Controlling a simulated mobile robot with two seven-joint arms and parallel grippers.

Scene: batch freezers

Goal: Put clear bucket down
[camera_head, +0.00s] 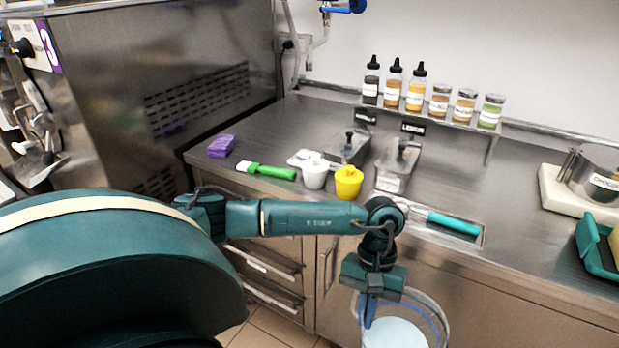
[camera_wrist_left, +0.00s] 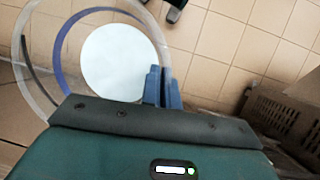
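The clear bucket (camera_head: 397,334) is a see-through round container with a blue ring and a whitish disc inside; the lower picture edge cuts it off in the head view. It also shows in the left wrist view (camera_wrist_left: 118,62), above the tiled floor. My left gripper (camera_head: 367,311) points down in front of the counter, its blue fingers shut together at the bucket's wall. In the left wrist view the fingers (camera_wrist_left: 162,86) are close together at the bucket's side. My right gripper is not in view.
The steel counter (camera_head: 455,190) runs behind my left arm. A white cup (camera_head: 315,174), a yellow cup (camera_head: 348,183), a green-handled brush (camera_head: 267,171) and a teal-handled tool (camera_head: 453,223) lie near its front edge. A teal container (camera_head: 592,250) stands at the right.

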